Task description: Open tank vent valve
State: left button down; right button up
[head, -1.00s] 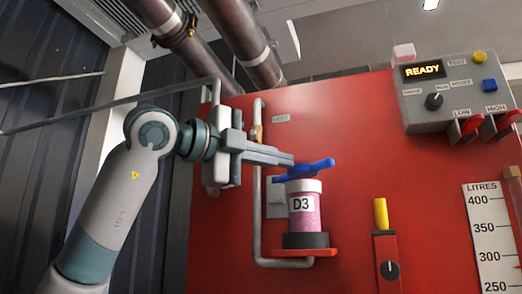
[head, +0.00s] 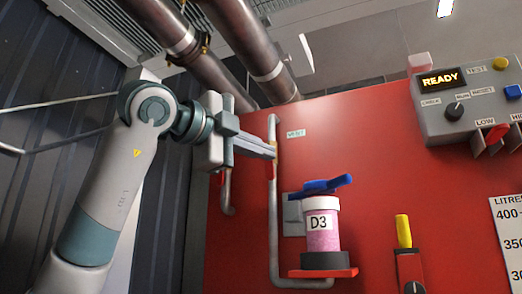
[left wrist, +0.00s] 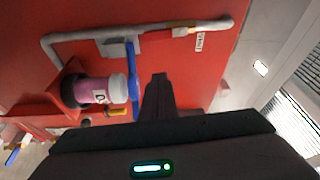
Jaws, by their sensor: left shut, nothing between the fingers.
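A thin grey pipe (head: 272,220) runs up the red panel, with a brass fitting (head: 272,172) near its top. A small pale label (head: 296,133), too small to read surely, is beside it. A blue handle (head: 322,186) lies just above the white cap of a pink canister marked D3 (head: 323,230); it also shows in the left wrist view (left wrist: 133,80). My left gripper (head: 274,153) is shut and empty. Its tips overlap the pipe in the head view, left of and above the handle; contact cannot be told. My right gripper is not in view.
A control box (head: 470,100) reading READY is at upper right. A yellow-topped lever (head: 403,232) and a litre scale (head: 507,240) are at lower right. Large brown pipes (head: 240,45) cross above. Red panel right of the handle is bare.

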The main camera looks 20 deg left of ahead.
aim_at(268, 165)
pick_arm(q)
jog(key=w+p, duration=0.7)
jog(key=w, duration=0.1)
jog(key=shift+w+a, duration=0.15)
jog(key=shift+a, duration=0.4)
jog(key=shift+d+f, duration=0.1)
jog(key=shift+d, duration=0.15)
jog(key=shift+a, duration=0.15)
jog(key=shift+a+f+b, duration=0.15)
jog(key=shift+a+b, duration=0.05)
jog(key=shift+b, duration=0.1)
jog(key=shift+a+b, duration=0.1)
jog(key=shift+b, duration=0.25)
jog(key=shift+a+b, duration=0.1)
jog(key=shift+b, duration=0.35)
